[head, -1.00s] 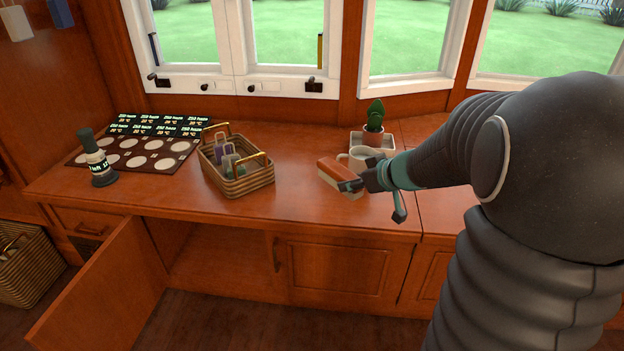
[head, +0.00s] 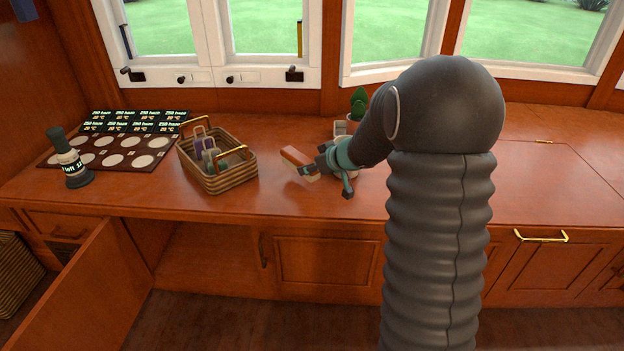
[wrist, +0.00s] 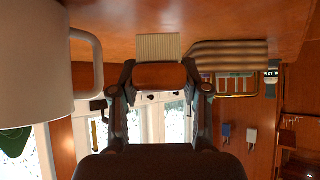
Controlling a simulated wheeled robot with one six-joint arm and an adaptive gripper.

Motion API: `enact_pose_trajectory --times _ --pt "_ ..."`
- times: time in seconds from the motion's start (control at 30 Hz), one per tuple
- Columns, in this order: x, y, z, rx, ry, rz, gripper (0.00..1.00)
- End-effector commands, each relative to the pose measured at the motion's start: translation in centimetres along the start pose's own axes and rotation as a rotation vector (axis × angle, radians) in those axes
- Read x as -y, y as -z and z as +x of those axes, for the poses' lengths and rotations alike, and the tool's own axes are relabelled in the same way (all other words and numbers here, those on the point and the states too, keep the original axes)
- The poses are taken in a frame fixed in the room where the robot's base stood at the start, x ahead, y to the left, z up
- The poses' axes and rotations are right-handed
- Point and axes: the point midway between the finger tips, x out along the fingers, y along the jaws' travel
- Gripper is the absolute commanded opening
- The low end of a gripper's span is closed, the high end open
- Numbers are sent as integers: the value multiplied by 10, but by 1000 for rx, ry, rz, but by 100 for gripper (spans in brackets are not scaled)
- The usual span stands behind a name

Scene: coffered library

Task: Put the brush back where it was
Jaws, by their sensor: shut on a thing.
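The brush (head: 298,158) has an orange-brown wooden back and pale bristles. My gripper (head: 312,170) is shut on it, over the counter to the right of the wicker basket. In the wrist view, which is upside down, the brush back (wrist: 160,76) sits between my two fingers. Its bristles (wrist: 158,46) point toward the counter. I cannot tell whether they touch the counter. A white mug (wrist: 35,65) stands close beside my gripper, its handle toward it. In the head view my arm mostly hides the mug.
The wicker basket (head: 232,184) holds several items. A dark board with white discs (head: 112,159) and a dark stamp-like object (head: 72,165) stand at the left. A potted plant (head: 358,102) is behind my arm. A cabinet door (head: 92,281) hangs open below. The counter's right side is clear.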

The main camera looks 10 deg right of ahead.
Motion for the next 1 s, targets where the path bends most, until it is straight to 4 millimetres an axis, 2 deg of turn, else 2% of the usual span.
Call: enact_pose_trajectory --times 0.27,0.7,0.73,0.8,0.83,1.0 --pt "-1 -30 23 1 -2 1 6" --pt "-1 -34 25 0 -2 1 6" --pt "-1 -34 25 0 -2 0 51" --pt "-1 -33 25 0 -2 0 68" --pt "-1 -33 25 0 -2 0 71" --pt "-1 -33 25 0 -2 1 71"
